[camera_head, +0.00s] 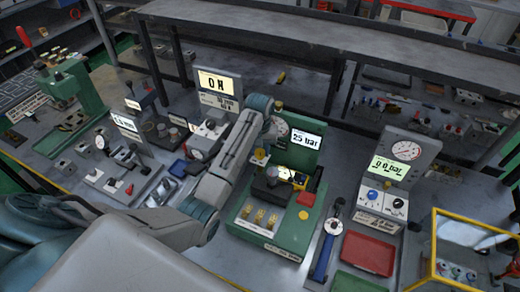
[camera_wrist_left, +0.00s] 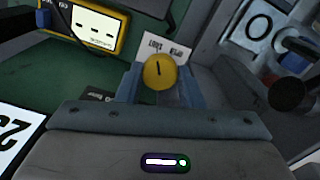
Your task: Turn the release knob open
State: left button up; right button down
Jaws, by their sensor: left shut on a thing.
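The release knob (camera_wrist_left: 160,71) is round and yellow with a short dark mark on its face. My left gripper (camera_wrist_left: 159,84) is shut on it, with one blue-grey finger on each side. A white label with small upside-down text stands just beyond the knob in the left wrist view. In the head view the knob (camera_head: 260,156) shows small at the left edge of the green valve bench (camera_head: 285,238), below the end of my left arm. The bench display (camera_head: 306,139) reads 25 bar. My right gripper is not in view.
The bench carries a dark round part (camera_head: 272,176), a red-orange button (camera_head: 307,199) and several brass fittings (camera_head: 260,217). A gauge stand (camera_head: 410,150) reading 0.0 bar and a red tray (camera_head: 368,253) are to the right. A display reading 0 N (camera_head: 217,85) stands behind left.

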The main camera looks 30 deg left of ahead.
pick_arm(q)
jog(key=m, duration=1.1)
jog(key=shift+m, duration=0.3)
dwell(0.4)
jog(key=o, duration=1)
jog(key=shift+c, duration=0.2)
jog(key=shift+w, duration=0.1)
